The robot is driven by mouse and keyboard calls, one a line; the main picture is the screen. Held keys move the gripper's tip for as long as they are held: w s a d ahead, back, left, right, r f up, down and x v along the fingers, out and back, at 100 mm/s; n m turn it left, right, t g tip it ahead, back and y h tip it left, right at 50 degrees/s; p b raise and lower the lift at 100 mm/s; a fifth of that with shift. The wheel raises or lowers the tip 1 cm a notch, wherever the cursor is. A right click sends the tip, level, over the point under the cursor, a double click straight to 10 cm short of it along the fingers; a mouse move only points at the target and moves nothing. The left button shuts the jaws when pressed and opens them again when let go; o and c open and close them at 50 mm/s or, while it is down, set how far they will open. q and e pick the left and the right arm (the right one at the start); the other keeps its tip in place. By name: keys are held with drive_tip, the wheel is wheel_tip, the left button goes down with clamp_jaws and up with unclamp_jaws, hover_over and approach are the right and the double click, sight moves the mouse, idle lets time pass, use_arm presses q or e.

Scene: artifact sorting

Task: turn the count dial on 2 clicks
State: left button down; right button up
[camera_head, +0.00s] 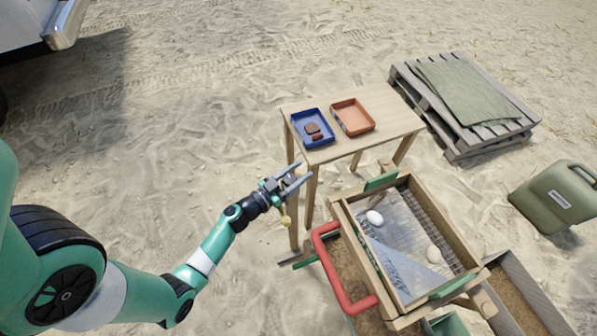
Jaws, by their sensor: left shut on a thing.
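My left gripper (297,179) reaches in from the left to the front left corner of the small wooden table (358,144). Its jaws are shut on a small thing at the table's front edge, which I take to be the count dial. The fingers hide it, and I cannot make out its face or setting. A small olive-yellow round thing (286,220) shows just below the gripper; I cannot tell whether it is attached to it. My right gripper is not in view.
A blue tray (327,141) with reddish-brown pieces and an empty-looking orange tray (370,123) stand on the table. A wooden sieve frame (350,222) with pale rounded pieces and a red handle (343,300) lies close right. A pallet (465,151) and green can (558,198) stand farther right.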

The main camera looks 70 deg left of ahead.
use_arm(q)
drive_tip(key=shift+d+m+h+p, duration=0.15)
drive_tip(key=shift+m+h+p, duration=0.45)
drive_tip(key=shift+h+p, duration=0.4)
drive_tip(key=shift+c, duration=1.5)
unclamp_jaws()
drive_tip(key=shift+s, duration=0.1)
drive_tip(key=shift+s+r+p, duration=0.1)
drive_tip(key=shift+s+p, duration=0.25)
drive_tip(key=s+d+p, duration=0.2)
drive_tip(key=s+p, duration=0.1)
drive_tip(key=s, duration=0.7)
drive_tip(key=shift+s+d, duration=0.15)
drive_tip(key=shift+s, duration=0.1)
